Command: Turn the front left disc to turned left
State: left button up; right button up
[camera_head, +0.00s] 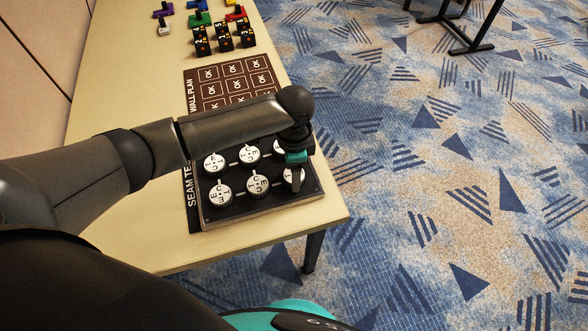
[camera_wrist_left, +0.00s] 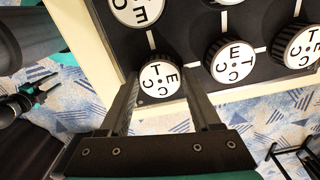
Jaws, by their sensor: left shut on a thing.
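The board (camera_head: 208,218) of white-faced lettered discs lies near the table's front end. The front left disc (camera_wrist_left: 160,78) is the corner disc at the board's lower right in the head view, mostly behind my gripper there. Its face carries the letters C, T, E, C, with T near the top in the left wrist view. My left gripper (camera_head: 297,183) points down at this disc. In the wrist view its fingers (camera_wrist_left: 159,88) stand on both sides of the disc, shut on it.
Neighbouring discs (camera_head: 257,185) (camera_wrist_left: 230,61) sit close by, joined by white lines. A brown mat (camera_head: 187,100) with OK squares lies behind. Numbered black blocks (camera_head: 222,38) and coloured pieces (camera_head: 199,18) stand farther back. The table edge is close on the right.

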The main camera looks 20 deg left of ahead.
pick_arm(q)
jog(key=shift+c, duration=0.4)
jog(key=shift+r+n+p, duration=0.15)
jog(key=shift+n+p, duration=0.15)
jog(key=shift+p, duration=0.35)
jog(key=n+p, duration=0.6)
jog(key=p, duration=0.2)
jog(key=shift+d+r+n, duration=0.1)
jog(key=shift+n, duration=0.2)
jog(key=n+p, duration=0.2)
jog(key=shift+n, duration=0.3)
jog(key=n+p, duration=0.2)
jog(key=shift+n, duration=0.4)
jog(key=shift+n+p, duration=0.55)
jog(key=shift+n, duration=0.65)
jog(key=shift+f+n+p, duration=0.2)
jog(key=shift+n+p, duration=0.2)
jog(key=shift+n, duration=0.9)
jog(key=shift+w, duration=0.1)
